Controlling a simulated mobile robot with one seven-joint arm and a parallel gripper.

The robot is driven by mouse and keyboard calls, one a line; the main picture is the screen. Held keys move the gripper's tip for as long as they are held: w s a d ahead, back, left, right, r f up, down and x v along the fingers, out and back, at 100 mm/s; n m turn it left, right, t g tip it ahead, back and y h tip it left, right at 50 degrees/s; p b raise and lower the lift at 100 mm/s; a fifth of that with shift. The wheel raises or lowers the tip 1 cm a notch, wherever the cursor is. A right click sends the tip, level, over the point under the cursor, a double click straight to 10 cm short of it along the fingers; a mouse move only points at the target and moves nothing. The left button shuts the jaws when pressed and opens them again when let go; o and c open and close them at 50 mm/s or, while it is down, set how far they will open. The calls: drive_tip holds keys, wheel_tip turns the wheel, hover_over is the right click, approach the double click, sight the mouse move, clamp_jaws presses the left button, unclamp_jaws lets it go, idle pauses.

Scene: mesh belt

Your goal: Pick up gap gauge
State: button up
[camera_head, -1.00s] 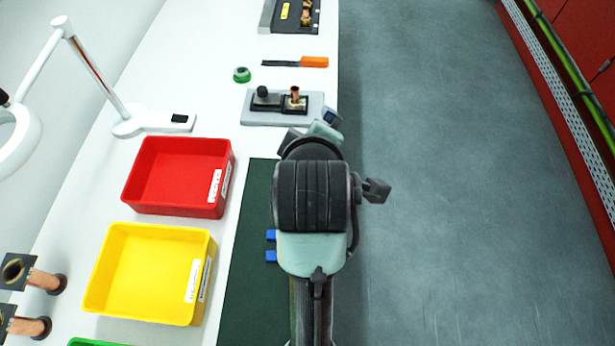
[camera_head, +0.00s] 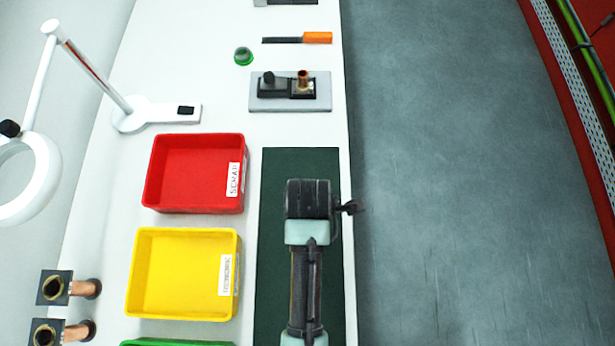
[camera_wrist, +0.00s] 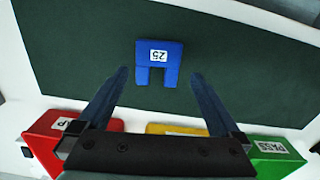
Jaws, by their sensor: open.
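The gap gauge (camera_wrist: 160,57) is a flat blue U-shaped piece with a white number label. It lies on the dark green mat (camera_wrist: 240,65), its two prongs pointing toward my gripper in the wrist view. My gripper (camera_wrist: 158,76) is open, with one dark finger on each side of the picture and the gauge beyond and between the tips. Nothing is between the fingers, and I cannot tell the height above the mat.
Red (camera_head: 195,208), yellow (camera_head: 180,315) and green (camera_head: 175,341) bins stand left of the mat. A grey fixture plate (camera_head: 290,105), an orange-handled tool (camera_head: 317,38) and a magnifier lamp (camera_head: 150,115) are farther back. The table's right edge borders the mat.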

drive_tip(key=shift+w+f+p, duration=0.15)
drive_tip(key=shift+f+p, duration=0.45)
drive_tip(key=shift+f, duration=1.95)
drive_tip(key=c, duration=1.4)
